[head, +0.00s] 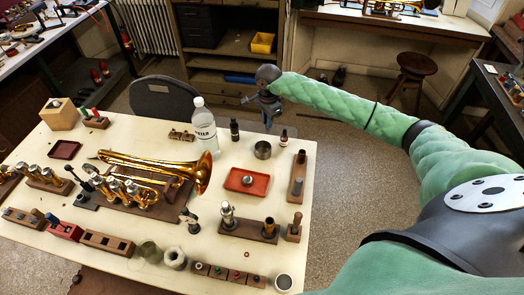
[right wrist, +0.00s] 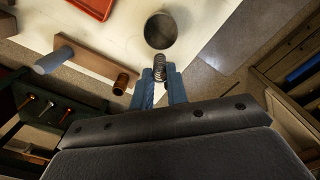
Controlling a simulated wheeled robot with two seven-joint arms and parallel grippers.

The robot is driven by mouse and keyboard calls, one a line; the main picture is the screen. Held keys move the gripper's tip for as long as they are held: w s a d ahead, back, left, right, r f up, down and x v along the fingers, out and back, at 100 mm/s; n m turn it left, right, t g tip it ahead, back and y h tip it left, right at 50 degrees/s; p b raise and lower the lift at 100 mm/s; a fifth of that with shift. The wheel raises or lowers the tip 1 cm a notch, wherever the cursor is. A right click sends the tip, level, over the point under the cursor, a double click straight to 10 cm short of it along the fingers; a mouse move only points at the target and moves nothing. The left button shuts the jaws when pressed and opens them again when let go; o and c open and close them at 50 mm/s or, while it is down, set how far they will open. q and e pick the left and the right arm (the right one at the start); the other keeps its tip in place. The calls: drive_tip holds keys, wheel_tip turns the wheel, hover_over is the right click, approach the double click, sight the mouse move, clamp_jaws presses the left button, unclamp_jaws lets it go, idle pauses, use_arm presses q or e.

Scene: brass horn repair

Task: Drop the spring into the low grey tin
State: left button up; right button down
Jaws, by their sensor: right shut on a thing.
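My right gripper (head: 268,118) is held out above the far right part of the table. In the right wrist view, its two blue fingers (right wrist: 160,88) are shut on a dark coiled spring (right wrist: 159,68), which stands out past the fingertips. The low grey tin (head: 263,150) is a round, open tin on the table's far right side. It also shows in the right wrist view (right wrist: 160,30), just beyond the spring's end. From the pictures I cannot tell the height of the spring above the tin. The spring is too small to make out in the head view. My left gripper is not in view.
A red tray (head: 247,194) lies nearer than the tin. Small dark bottles (head: 234,130) and a clear water bottle (head: 203,126) stand left of the tin. A wooden block (head: 297,178) with a peg stands to its right. A brass horn (head: 150,167) lies mid-table.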

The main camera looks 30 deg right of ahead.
sight(268, 132)
drive_tip(key=shift+f, duration=2.65)
drive_tip(key=c, duration=1.3)
unclamp_jaws()
drive_tip(key=shift+r, duration=0.1)
